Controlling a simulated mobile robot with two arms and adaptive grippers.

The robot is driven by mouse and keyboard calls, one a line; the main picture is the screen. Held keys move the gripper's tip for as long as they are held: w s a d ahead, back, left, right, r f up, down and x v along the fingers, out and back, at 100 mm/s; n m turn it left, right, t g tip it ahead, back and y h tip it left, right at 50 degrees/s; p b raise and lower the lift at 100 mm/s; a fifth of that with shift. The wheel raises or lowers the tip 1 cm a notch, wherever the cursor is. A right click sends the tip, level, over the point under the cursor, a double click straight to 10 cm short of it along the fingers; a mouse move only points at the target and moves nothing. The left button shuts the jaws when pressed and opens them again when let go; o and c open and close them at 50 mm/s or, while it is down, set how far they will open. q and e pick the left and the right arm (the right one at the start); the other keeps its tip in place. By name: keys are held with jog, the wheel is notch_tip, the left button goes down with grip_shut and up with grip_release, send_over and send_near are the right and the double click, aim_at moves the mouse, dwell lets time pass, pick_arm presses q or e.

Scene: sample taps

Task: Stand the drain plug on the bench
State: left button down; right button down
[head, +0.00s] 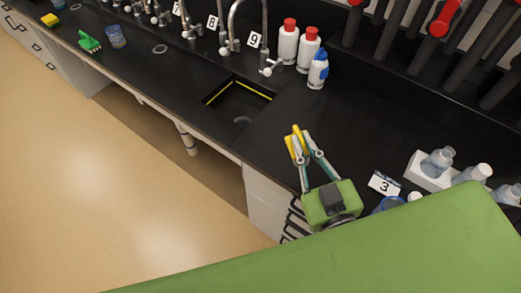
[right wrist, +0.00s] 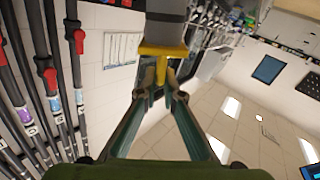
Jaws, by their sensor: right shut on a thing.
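The drain plug shows as a yellow piece (head: 295,143) at the fingertips of my right gripper (head: 304,156) in the head view. The gripper is shut on it over the black bench (head: 265,150), right of the sink. In the right wrist view the plug has a yellow flange (right wrist: 163,50) with a grey cylindrical part above it, held between the fingertips (right wrist: 160,88). The fingers partly hide its lower part. I cannot tell whether the plug touches the bench. My left gripper is not in view.
The sink (head: 238,103) is left of the gripper. White bottles with red caps (head: 288,42) and a blue-and-white bottle (head: 318,70) stand behind. A number 3 card (head: 384,183) and a white rack (head: 425,173) with bottles are at right. The bench between is clear.

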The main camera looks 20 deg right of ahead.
jog(key=s+a+r+n+y+p, duration=0.1)
jog(key=a+r+y+p, duration=0.3)
jog(key=a, duration=0.3)
jog(key=w+d+f+b, duration=0.2)
jog(key=w+f+b, duration=0.3)
jog(key=w+f, duration=0.1)
jog(key=w+d+f+b, duration=0.2)
jog(key=w+f+b, duration=0.2)
jog(key=w+f, duration=0.2)
jog(key=shift+w+d+f+g+y+b, duration=0.2)
jog(key=shift+d+f+g+y+b, duration=0.1)
jog(key=shift+f+g+b, duration=0.15)
